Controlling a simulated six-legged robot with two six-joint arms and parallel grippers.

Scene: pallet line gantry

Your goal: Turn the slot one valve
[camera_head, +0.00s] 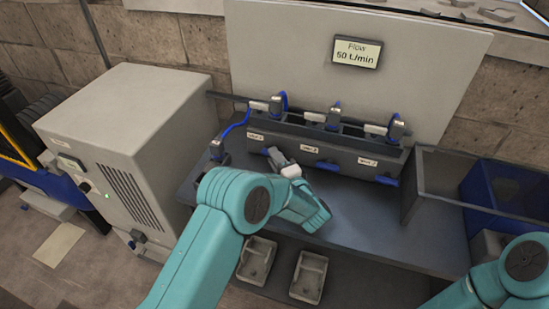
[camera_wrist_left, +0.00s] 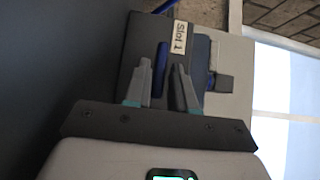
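The slot 1 valve has a blue handle (camera_wrist_left: 160,72), seen in the left wrist view below the label "Slot 1" (camera_wrist_left: 180,38). My left gripper (camera_wrist_left: 162,70) is open, with one finger on each side of the handle. I see a gap to the fingers and cannot tell contact. In the head view my left gripper (camera_head: 272,155) is at the front of the dark valve box (camera_head: 335,150), just below the left label, and hides that handle. The handles of slot two (camera_head: 327,167) and slot three (camera_head: 386,181) stick out to the right. My right gripper is out of view.
A display (camera_head: 357,53) on the back panel reads "Flow 50 L/min". A grey cabinet (camera_head: 115,150) stands left. A grey bin (camera_head: 440,185) and a blue bin (camera_head: 505,190) stand right. Two small trays (camera_head: 308,277) lie below the bench (camera_head: 400,230), whose right-hand top is clear.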

